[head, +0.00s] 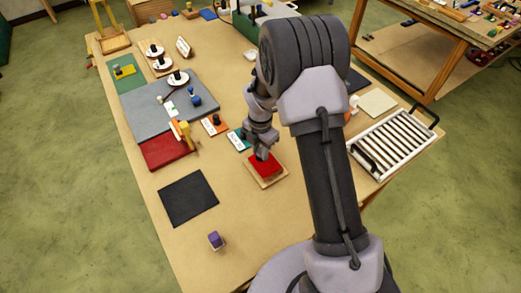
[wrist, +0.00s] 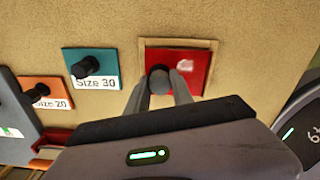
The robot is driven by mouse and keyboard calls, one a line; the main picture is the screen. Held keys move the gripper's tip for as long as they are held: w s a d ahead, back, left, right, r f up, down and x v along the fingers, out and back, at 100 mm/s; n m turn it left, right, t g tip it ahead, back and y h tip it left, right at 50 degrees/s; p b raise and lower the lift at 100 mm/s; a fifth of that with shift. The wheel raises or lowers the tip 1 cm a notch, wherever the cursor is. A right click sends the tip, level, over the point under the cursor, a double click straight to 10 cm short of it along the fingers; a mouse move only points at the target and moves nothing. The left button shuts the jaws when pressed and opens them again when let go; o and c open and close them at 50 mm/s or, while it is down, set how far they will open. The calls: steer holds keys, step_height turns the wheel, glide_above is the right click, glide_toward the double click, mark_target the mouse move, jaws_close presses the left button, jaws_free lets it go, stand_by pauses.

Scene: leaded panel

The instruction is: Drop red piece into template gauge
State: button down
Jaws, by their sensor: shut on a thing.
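The red piece (wrist: 192,62) is a flat square with a dark round knob. My gripper (wrist: 160,86) is shut on that knob, with a finger on each side. The template gauge (wrist: 205,43) is a tan wooden square with a raised rim, and it shows around the red piece. In the head view the red piece (head: 263,166) lies over the gauge (head: 272,183), with my gripper (head: 263,156) directly above. I cannot tell whether the piece sits fully down inside the rim or slightly above it.
A teal "Size 30" piece (wrist: 92,66) and an orange "Size 20" piece (wrist: 45,92) lie left of the gauge. A slatted white rack (head: 392,142) stands at right.

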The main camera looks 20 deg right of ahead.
steer(key=shift+f+b, duration=0.6)
steer(key=shift+f, duration=0.4)
stand_by(0.3)
steer(key=c, duration=1)
jaws_free()
steer(key=shift+c, duration=0.2)
steer(key=shift+r, duration=0.1)
step_height(320, 180, up, 17)
steer(key=p, duration=0.4)
steer(key=shift+r, duration=0.2)
